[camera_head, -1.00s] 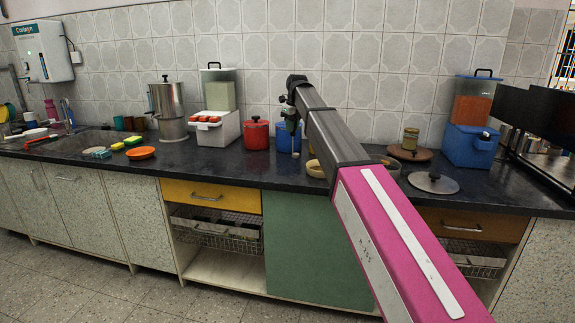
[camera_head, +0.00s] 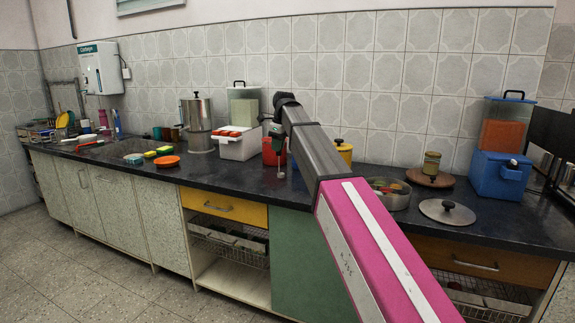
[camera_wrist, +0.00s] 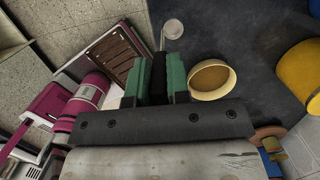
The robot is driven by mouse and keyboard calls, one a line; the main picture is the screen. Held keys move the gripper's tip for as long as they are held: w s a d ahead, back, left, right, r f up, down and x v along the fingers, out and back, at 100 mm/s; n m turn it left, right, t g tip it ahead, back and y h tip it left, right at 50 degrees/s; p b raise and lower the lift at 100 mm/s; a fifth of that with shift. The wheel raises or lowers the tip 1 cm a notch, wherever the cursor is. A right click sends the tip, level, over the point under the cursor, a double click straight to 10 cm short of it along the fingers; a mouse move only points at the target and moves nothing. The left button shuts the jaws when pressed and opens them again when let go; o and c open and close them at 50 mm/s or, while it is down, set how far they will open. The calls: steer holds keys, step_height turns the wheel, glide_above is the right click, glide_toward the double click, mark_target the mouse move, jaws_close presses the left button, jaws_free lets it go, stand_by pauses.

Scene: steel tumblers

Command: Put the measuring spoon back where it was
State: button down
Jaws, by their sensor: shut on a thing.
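My gripper (camera_wrist: 158,78) has green fingers and is shut on the dark handle of the measuring spoon. The spoon's small round silver bowl (camera_wrist: 173,29) sticks out beyond the fingers in the wrist view. In the head view my gripper (camera_head: 278,138) points down in front of the red pot, and the spoon (camera_head: 281,172) hangs below it, close over the dark countertop (camera_head: 235,180). I cannot tell whether the spoon touches the counter. A cream bowl with brown contents (camera_wrist: 212,79) is just right of the fingers in the wrist view; my arm hides it in the head view.
The red pot (camera_head: 269,154) stands behind my gripper. A yellow pot (camera_head: 344,151), a steel pan with food (camera_head: 388,201) and a loose lid (camera_head: 447,211) are to the right. An orange plate (camera_head: 166,161) is to the left, with clear counter between.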

steer(key=w+d+f, duration=0.3)
steer(key=d+f, duration=0.1)
steer(key=f, duration=0.3)
steer(key=shift+w, duration=0.25)
steer(key=shift+d+f, duration=0.1)
steer(key=shift+f, duration=0.15)
steer(key=c, duration=1.1)
jaws_free()
steer(key=shift+r, duration=0.1)
step_height(320, 180, up, 12)
steer(key=d, duration=0.1)
steer(key=shift+s+d, duration=0.3)
steer(key=shift+d, duration=0.1)
